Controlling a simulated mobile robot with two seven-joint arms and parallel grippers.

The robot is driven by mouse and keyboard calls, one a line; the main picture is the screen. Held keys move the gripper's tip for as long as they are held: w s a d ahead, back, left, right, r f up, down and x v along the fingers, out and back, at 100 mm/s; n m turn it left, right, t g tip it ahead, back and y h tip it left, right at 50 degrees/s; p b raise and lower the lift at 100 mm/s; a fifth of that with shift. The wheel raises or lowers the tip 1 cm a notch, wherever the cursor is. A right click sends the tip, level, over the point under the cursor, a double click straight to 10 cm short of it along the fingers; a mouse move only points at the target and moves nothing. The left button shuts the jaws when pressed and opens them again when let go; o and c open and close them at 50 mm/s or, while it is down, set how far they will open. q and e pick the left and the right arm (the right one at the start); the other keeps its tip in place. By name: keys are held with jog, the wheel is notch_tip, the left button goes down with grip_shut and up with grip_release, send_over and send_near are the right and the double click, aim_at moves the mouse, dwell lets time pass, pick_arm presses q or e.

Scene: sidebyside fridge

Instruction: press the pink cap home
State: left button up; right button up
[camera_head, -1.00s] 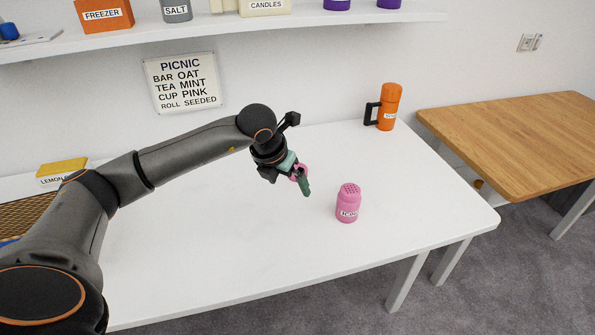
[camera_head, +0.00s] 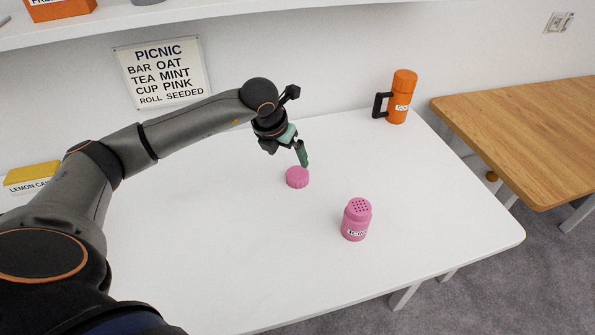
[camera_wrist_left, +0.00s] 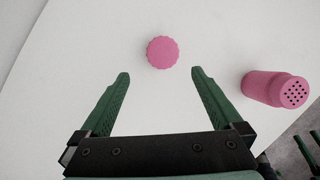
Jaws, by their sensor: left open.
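The pink cap (camera_head: 297,177) lies on the white table, just below my left gripper (camera_head: 301,160) in the head view. My left gripper is open and empty. In the left wrist view the cap (camera_wrist_left: 162,52) is beyond the two spread fingertips, centred between them and apart from both. A pink shaker (camera_head: 356,219) with a holed top and a white label stands upright to the right and nearer. It also shows at the right of the left wrist view (camera_wrist_left: 270,88). Green finger-like parts, apparently my right gripper (camera_wrist_left: 307,150), are cut off at that view's lower right corner.
An orange flask (camera_head: 402,97) with a black handle stands at the table's back right. A wooden table (camera_head: 520,140) is farther right. A sign (camera_head: 162,72) hangs on the wall under a shelf. The white table (camera_head: 220,230) is clear around the cap.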

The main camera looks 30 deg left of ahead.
aim_at(297, 173)
pick_arm(q)
jog(key=x, duration=0.4)
jog(key=shift+w+f, duration=0.1)
jog(key=shift+f, duration=0.3)
jog(key=shift+d+x, duration=0.15)
jog(key=shift+x, duration=1.2)
jog(key=shift+d+x, duration=0.1)
jog(key=shift+x, duration=1.25)
jog(key=c, duration=1.2)
jog(key=shift+w+r, duration=0.1)
